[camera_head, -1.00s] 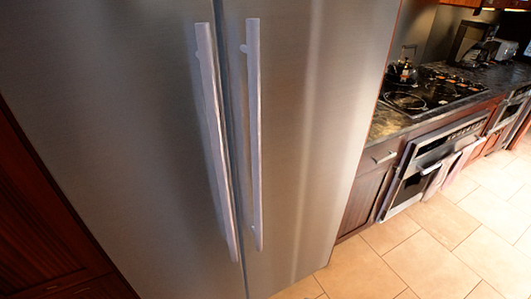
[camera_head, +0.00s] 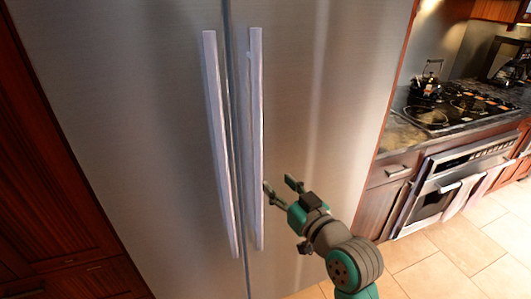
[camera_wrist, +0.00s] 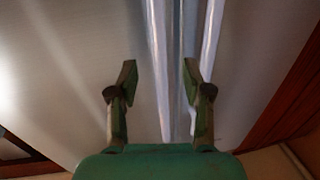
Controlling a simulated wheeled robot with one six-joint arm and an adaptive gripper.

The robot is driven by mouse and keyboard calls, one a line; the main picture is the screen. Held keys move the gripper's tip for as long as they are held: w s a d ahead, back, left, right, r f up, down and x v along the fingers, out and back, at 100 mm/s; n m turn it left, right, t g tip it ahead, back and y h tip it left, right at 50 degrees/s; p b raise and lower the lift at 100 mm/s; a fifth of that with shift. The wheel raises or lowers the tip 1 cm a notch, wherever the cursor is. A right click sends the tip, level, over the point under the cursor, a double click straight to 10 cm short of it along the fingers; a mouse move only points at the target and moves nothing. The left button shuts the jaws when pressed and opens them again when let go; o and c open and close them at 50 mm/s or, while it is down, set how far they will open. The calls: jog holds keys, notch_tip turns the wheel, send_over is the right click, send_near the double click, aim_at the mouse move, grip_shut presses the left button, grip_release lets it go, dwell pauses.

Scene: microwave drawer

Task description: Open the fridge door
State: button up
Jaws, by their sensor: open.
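The fridge has two brushed steel doors, a left door (camera_head: 120,120) and a right door (camera_head: 325,100), both shut, with a narrow seam between them. Each has a long, pale vertical bar handle: the left handle (camera_head: 220,150) and the right handle (camera_head: 257,120). My gripper (camera_head: 281,187) is open and empty, in front of the right door, just right of the right handle's lower half in the head view. In the wrist view its two fingers (camera_wrist: 158,82) stand apart. One handle shows between them; the other is partly behind the right finger. Contact cannot be told.
A dark wood cabinet (camera_head: 50,170) stands left of the fridge. To the right are a counter with a gas hob (camera_head: 460,105), a kettle (camera_head: 426,83) and an oven (camera_head: 450,185). Tiled floor (camera_head: 440,265) is open at the lower right.

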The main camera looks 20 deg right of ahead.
aim_at(260, 152)
jog(key=shift+n, duration=0.3)
jog(key=w+r, duration=0.1)
jog(key=w, duration=0.2)
jog(key=w+a+r, duration=0.1)
jog(key=w, duration=0.3)
jog(key=w+r, duration=0.1)
jog(key=w, duration=0.3)
jog(key=shift+w+a+r, duration=0.1)
jog(key=shift+a+r, duration=0.15)
jog(key=shift+a, duration=0.05)
grip_shut()
